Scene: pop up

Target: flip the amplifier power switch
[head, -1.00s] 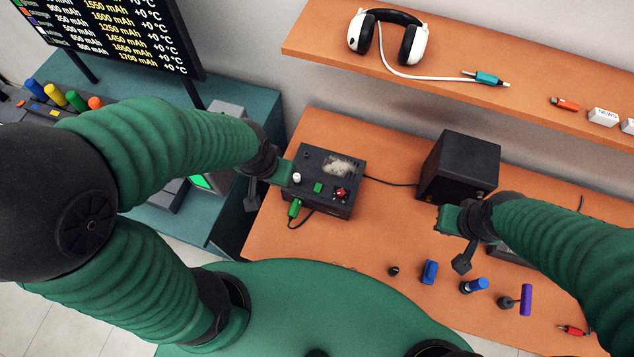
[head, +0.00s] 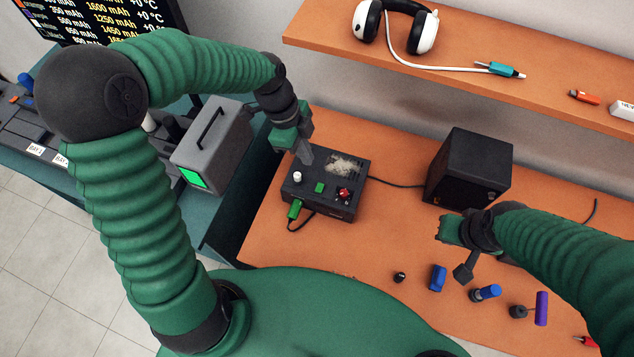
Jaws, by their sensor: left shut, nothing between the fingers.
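The amplifier (head: 338,201) is a black box on the orange bench. Its top carries a white knob (head: 297,177), a green button or switch (head: 320,187), a red part (head: 343,194) and a pale worn patch. I cannot tell which of these is the power switch. A green plug (head: 294,209) with a black cable sits at its front left. My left gripper (head: 304,156) points down at the amplifier's back left top, shut and empty; I cannot tell whether it touches. My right gripper (head: 455,250) is over the bench, right of the amplifier; its jaw opening is unclear.
A black speaker (head: 468,168) stands right of the amplifier, joined by a cable. Small blue (head: 438,278) and purple (head: 541,308) parts lie at the front right. A shelf (head: 458,75) with headphones (head: 395,27) overhangs the back. A grey case (head: 212,147) stands left.

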